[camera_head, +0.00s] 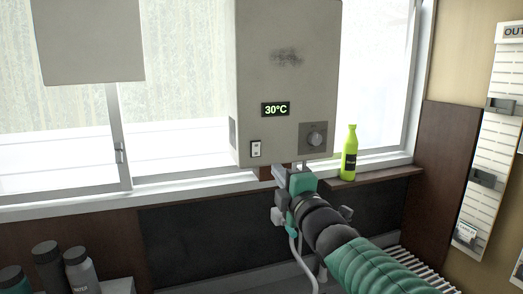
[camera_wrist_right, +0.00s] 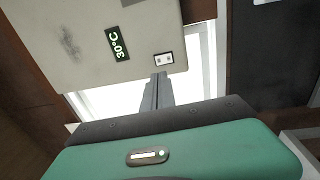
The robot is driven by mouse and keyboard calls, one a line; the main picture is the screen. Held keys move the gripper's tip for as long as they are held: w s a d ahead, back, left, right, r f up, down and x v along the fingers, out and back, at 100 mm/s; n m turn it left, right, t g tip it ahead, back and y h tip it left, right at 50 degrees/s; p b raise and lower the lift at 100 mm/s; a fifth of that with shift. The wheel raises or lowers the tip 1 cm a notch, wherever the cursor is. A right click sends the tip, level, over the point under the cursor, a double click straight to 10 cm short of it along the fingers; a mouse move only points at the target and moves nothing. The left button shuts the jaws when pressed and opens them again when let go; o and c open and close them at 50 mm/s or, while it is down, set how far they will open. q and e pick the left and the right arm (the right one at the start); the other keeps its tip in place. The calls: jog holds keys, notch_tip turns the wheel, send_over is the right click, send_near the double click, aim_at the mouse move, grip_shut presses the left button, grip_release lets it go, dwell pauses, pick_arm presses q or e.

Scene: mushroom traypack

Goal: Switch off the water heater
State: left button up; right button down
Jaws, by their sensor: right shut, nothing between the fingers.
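The water heater (camera_head: 245,60) is a pale grey box in front of the window. Its display (camera_head: 275,109) reads 30°C and also shows in the right wrist view (camera_wrist_right: 117,43). My right gripper (camera_head: 278,172) is shut and empty, just below the heater's lower edge, below and right of the switch. In the right wrist view the closed fingers (camera_wrist_right: 160,80) point toward the switch (camera_wrist_right: 164,59); contact is not visible. My left gripper is not in view.
A yellow-green bottle (camera_head: 349,155) stands on the sill ledge right of the heater. A pale box (camera_head: 90,40) hangs at upper left. Dark bottles (camera_head: 80,272) stand at lower left. A white radiator (camera_head: 410,268) is at lower right. Hoses hang below the heater.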

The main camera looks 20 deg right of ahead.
jog(key=p, duration=0.4)
send_near(257, 147)
jog(key=w, duration=0.2)
jog(key=w+p, duration=0.1)
jog(key=w, duration=0.1)
jog(key=w+r+p, duration=0.1)
jog(key=w, duration=0.1)
jog(key=shift+w+a, duration=0.2)
jog(key=shift+w, duration=0.15)
jog(key=shift+w+d, duration=0.1)
jog(key=shift+w, duration=0.05)
